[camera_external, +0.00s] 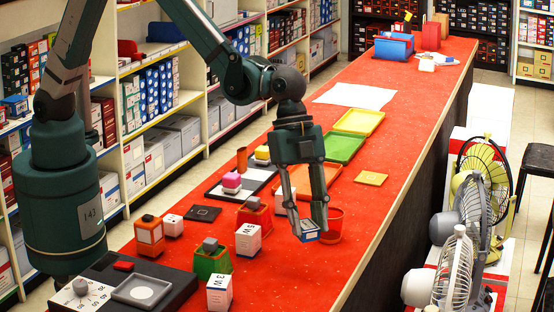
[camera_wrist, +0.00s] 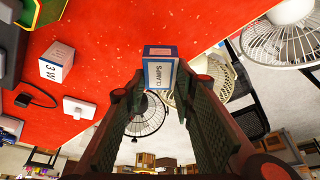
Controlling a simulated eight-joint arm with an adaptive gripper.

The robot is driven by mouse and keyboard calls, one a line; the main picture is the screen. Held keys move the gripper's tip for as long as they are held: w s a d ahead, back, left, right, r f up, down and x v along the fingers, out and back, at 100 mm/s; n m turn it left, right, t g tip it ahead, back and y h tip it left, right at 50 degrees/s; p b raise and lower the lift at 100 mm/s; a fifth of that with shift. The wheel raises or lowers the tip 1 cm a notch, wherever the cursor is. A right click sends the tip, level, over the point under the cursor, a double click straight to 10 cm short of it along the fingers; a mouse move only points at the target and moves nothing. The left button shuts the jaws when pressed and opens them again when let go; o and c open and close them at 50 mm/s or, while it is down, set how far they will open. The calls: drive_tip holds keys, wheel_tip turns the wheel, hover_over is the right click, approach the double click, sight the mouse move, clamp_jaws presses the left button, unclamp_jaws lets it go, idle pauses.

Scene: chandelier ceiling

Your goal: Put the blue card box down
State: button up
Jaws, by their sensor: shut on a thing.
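The blue card box (camera_external: 305,235) is small, blue with a white label. In the wrist view the box (camera_wrist: 160,75) reads "CLAMPS" and sits between my fingertips. My gripper (camera_external: 307,228) points down over the red counter (camera_external: 290,270) and is shut on the box. The box appears to be held over the counter's surface; its exact height is hard to judge. A red round container (camera_external: 334,225) stands just right of the box in the external view, partly behind my finger.
White boxes (camera_external: 248,241), a green bin (camera_external: 211,262) and a red bin (camera_external: 254,217) stand to the left. Orange, green and yellow trays (camera_external: 345,147) lie behind. Fans (camera_external: 457,262) stand beyond the counter's right edge. Bare counter lies in front of my gripper.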

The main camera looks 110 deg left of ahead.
drive_tip(key=a+n+y, duration=0.1)
drive_tip(key=a+n, duration=0.3)
drive_tip(key=a, duration=3.4)
drive_tip(key=shift+r+t+y, duration=0.15)
drive_tip(key=shift+t+y, duration=0.15)
drive_tip(key=shift+t, duration=0.1)
drive_tip(key=shift+a, duration=0.1)
drive_tip(key=shift+f, duration=3.15)
drive_tip(key=shift+f+b, duration=0.5)
drive_tip(key=shift+f, duration=1.4)
drive_tip(key=shift+f, duration=0.15)
